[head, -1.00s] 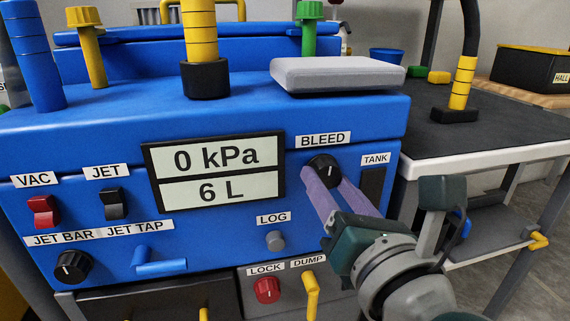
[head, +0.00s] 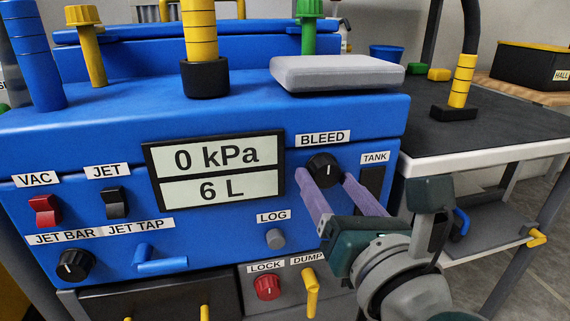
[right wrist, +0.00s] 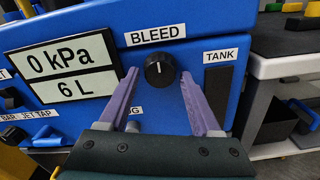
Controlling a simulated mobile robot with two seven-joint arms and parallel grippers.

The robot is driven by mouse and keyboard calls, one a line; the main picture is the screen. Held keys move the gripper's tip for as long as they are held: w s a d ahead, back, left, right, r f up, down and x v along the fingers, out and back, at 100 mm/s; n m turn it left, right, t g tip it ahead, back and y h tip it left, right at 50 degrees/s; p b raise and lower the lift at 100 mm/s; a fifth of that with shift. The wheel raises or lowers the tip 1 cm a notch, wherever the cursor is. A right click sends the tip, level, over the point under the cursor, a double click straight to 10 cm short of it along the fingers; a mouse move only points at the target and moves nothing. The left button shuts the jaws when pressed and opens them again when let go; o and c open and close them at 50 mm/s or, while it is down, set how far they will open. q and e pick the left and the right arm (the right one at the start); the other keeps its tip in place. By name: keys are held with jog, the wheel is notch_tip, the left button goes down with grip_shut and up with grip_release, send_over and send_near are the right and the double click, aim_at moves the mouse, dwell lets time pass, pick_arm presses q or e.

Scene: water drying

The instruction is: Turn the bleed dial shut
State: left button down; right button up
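The bleed dial (head: 323,168) is a black round knob under the BLEED label on the blue machine's front panel. It also shows in the right wrist view (right wrist: 159,72), where its white mark points up. My right gripper (head: 325,176) has two purple fingers, spread wide on either side of the dial. In the right wrist view its fingertips (right wrist: 158,73) stand apart from the dial, with nothing between them but the view of the knob. It is open and empty. My left gripper is not in view.
The display (head: 217,172) reads 0 kPa and 6 L. Nearby are the TANK slot (head: 371,181), the grey LOG button (head: 275,239), the red LOCK knob (head: 267,288) and the yellow DUMP lever (head: 311,293). A dark-topped cart (head: 500,145) stands at the right.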

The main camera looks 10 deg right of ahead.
jog(key=shift+o, duration=0.8)
jog(key=s, duration=1)
jog(key=shift+d+p, duration=0.2)
jog(key=shift+p, duration=0.25)
jog(key=shift+r, duration=0.1)
